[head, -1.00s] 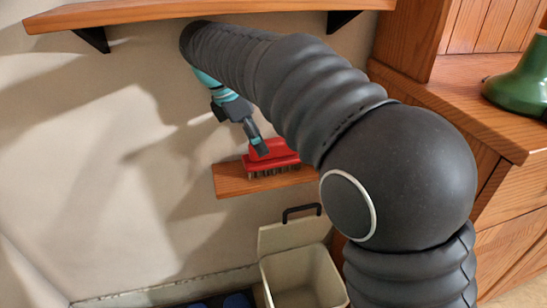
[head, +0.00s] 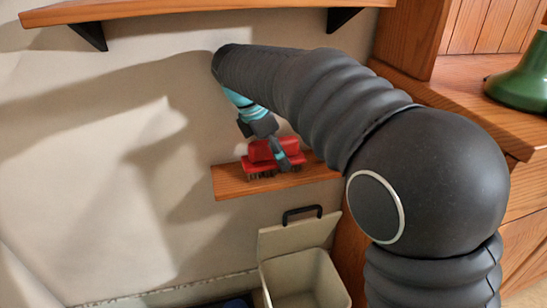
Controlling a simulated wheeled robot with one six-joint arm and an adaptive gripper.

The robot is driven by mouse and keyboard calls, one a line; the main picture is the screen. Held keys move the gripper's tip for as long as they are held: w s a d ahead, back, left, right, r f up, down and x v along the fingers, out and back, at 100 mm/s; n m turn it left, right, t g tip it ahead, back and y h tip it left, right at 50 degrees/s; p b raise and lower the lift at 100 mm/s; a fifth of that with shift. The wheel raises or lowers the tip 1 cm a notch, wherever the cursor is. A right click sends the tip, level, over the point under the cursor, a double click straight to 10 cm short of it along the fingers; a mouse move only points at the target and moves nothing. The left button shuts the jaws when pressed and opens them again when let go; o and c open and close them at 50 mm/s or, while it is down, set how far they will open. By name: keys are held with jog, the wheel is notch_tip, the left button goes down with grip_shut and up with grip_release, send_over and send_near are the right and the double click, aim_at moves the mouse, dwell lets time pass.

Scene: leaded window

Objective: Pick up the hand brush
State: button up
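The red hand brush (head: 259,151) rests on a small wooden wall shelf (head: 228,187), with its dark bristles pointing down. My gripper (head: 283,164) reaches down at the brush from above, below the teal part of my arm. A dark finger crosses in front of the brush's right half, close to or touching it. The other finger is not clearly visible, so the opening between the fingers cannot be made out. Part of the brush is hidden behind the finger.
A longer wooden shelf (head: 200,13) on black brackets runs above my arm. An open beige bin (head: 300,280) with a raised lid stands below the small shelf. At right, a green object (head: 520,85) stands on a wooden cabinet (head: 460,80).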

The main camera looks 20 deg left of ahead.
jog(key=shift+f+p, duration=0.25)
jog(key=shift+p, duration=0.05)
dwell(0.5)
jog(key=c, duration=1)
jog(key=shift+r+b, duration=0.2)
jog(key=shift+b, duration=0.2)
